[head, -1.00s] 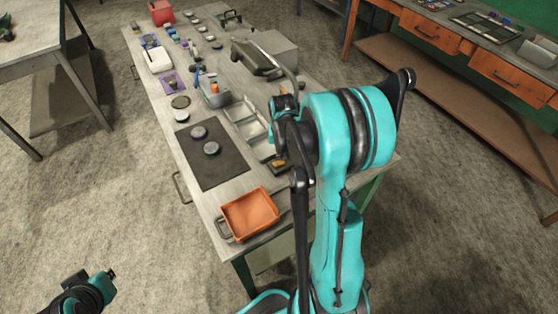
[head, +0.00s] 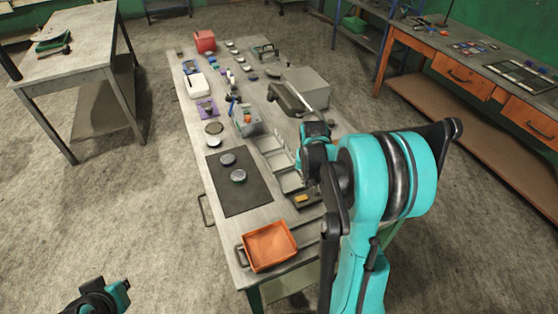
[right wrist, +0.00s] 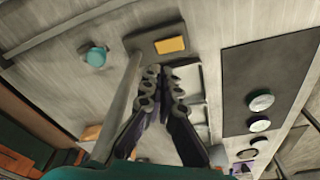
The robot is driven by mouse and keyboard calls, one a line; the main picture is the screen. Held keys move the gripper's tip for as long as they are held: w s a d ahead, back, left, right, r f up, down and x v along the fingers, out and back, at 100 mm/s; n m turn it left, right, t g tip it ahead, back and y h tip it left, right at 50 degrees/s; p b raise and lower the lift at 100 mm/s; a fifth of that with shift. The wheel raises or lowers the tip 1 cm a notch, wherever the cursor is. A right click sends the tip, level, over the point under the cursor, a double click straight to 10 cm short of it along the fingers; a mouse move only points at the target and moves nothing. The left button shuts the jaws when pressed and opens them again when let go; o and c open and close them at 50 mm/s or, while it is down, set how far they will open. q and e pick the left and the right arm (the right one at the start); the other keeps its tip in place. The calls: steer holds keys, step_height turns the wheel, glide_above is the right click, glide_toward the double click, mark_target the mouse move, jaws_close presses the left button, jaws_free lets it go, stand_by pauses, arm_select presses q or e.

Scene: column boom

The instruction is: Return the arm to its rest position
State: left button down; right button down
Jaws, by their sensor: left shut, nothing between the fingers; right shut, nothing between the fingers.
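My right arm (head: 410,175), teal and black, rises at the right of the head view and reaches over the near right part of the workbench (head: 222,225). In the right wrist view, my right gripper (right wrist: 165,72) is shut with nothing between its fingers. It points at the bench near a dark block with a yellow patch (right wrist: 170,45), and I cannot tell its height above it. In the head view its fingers are hidden by the arm. Part of my left arm (head: 98,298) shows at the bottom left, beside the bench; its gripper fingers are not visible.
An orange tray (head: 270,246) sits at the bench's near end. A black mat (head: 238,195) carries two round discs. A grey compartment tray (head: 270,147), a grey box (head: 306,88) and several small items stand farther back.

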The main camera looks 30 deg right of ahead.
steer(key=s+a+r+n+t+b, duration=0.1)
steer(key=s+a+r+n+t, duration=0.1)
steer(key=s+a, duration=0.2)
steer(key=s+a+r+n+t+b, duration=0.1)
steer(key=s+a, duration=0.3)
steer(key=a, duration=0.6)
steer(key=s+a+r+n+t+y+b, duration=0.1)
steer(key=s+a+r+n+t+b, duration=0.1)
steer(key=a, duration=0.6)
steer(key=shift+s+r+n+t+b, duration=0.3)
steer(key=shift+s+r+n+b, duration=0.45)
steer(key=shift+s+n, duration=0.3)
